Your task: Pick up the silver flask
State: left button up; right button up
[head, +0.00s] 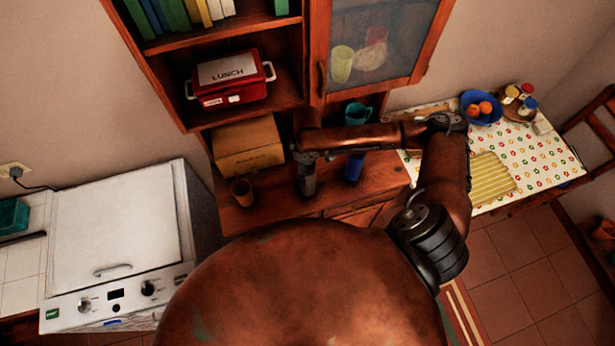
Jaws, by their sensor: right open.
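My right arm reaches in from the right, its forearm lying across the front of the wooden cabinet. My right gripper (307,164) points down over the cabinet's counter and is open. A narrow grey upright shape (308,184) directly below it looks like the silver flask. The gripper and wrist cover its upper part, and I cannot tell whether the fingers touch it. My left gripper is not in view.
A blue bottle (354,167) stands right of the gripper, and a brown cup (242,192) stands left near a cardboard box (248,146). A teal mug (358,113) is behind the forearm. A red lunch box (230,80) sits on the shelf above. A white stove (118,230) is at left.

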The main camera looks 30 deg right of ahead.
grip_shut()
dwell(0.8)
jog(key=shift+r, duration=0.1)
